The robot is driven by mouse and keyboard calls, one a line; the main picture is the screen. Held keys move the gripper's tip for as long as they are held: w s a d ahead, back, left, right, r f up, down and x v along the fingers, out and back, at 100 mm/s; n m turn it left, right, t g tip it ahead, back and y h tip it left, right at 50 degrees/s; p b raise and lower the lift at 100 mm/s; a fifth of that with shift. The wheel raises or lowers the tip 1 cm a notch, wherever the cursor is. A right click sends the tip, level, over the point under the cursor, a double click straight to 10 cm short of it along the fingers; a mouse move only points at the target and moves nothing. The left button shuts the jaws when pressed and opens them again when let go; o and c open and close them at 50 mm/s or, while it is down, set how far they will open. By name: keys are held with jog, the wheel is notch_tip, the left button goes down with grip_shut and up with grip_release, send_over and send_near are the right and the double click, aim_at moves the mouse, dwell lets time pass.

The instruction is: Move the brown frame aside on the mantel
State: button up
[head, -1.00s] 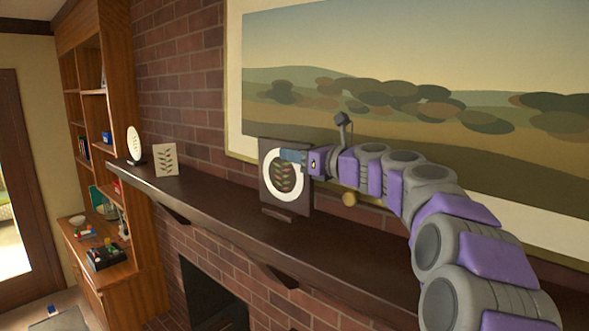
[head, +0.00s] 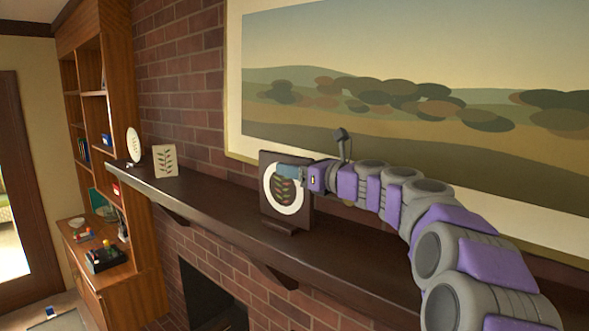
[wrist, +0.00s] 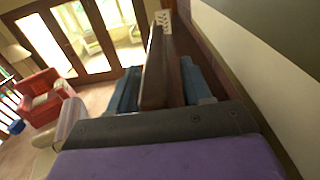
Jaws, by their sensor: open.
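The brown frame (head: 285,192), with a white ring and a leaf sprig, stands upright on the dark mantel (head: 215,212). My gripper (head: 290,171) reaches in from the right at its upper part. In the wrist view the brown frame (wrist: 154,72) shows edge-on between the two blue fingers of my gripper (wrist: 160,88). The fingers are apart, one on each side of it. Whether either finger touches it I cannot tell.
A cream leaf card (head: 165,161) and a white oval piece (head: 133,145) stand at the mantel's far left end. Bare mantel lies between them and the frame. A large landscape painting (head: 400,60) hangs behind my arm.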

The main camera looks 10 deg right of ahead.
jog(key=v, duration=1.2)
jog(key=shift+f, duration=0.1)
